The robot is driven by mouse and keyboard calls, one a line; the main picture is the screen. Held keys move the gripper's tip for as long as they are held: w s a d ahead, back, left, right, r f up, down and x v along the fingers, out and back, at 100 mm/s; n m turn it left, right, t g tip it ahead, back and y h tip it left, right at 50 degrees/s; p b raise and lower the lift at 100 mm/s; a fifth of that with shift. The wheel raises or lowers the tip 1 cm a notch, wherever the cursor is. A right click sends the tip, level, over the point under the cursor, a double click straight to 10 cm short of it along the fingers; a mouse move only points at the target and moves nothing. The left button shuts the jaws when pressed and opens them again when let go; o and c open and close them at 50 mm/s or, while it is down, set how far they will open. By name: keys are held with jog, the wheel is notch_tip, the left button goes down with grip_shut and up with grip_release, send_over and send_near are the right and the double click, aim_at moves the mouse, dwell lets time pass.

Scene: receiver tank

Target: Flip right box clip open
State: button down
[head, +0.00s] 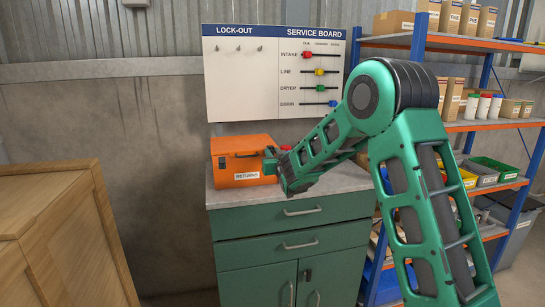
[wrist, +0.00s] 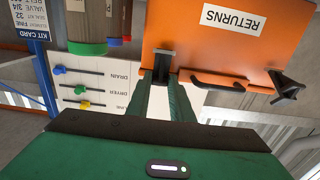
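An orange box (head: 232,167) labelled RETURNS sits on the grey top of the green cabinet. It shows upside down in the wrist view (wrist: 215,48). Its right clip (wrist: 163,62) is a dark piece on the box front, left of a black handle (wrist: 220,80). The left clip (wrist: 287,88) sticks out from the box in the wrist view. My gripper (head: 270,160) is at the right end of the box front. Its green fingers (wrist: 162,84) reach the right clip, one on either side of it. The fingertips partly hide the clip, and I cannot tell whether they grip it.
The green cabinet (head: 296,224) stands below the box. A service board (head: 240,85) with coloured sliders hangs on the wall behind. A blue and orange shelf rack (head: 455,43) with cartons and bins stands at the right. A wooden crate (head: 50,230) is at the near left.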

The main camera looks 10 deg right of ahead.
jog(key=shift+s+f+t, duration=0.35)
jog(key=shift+f+t, duration=0.15)
jog(key=shift+t, duration=0.75)
jog(key=shift+s+f+t, duration=0.3)
jog(key=shift+f+t, duration=0.2)
jog(key=shift+t, duration=0.7)
jog(key=shift+s+f+t, duration=0.35)
jog(key=shift+f+t, duration=0.15)
jog(key=shift+t, duration=0.75)
jog(key=c, duration=1.6)
grip_release()
jog(key=shift+o, duration=0.2)
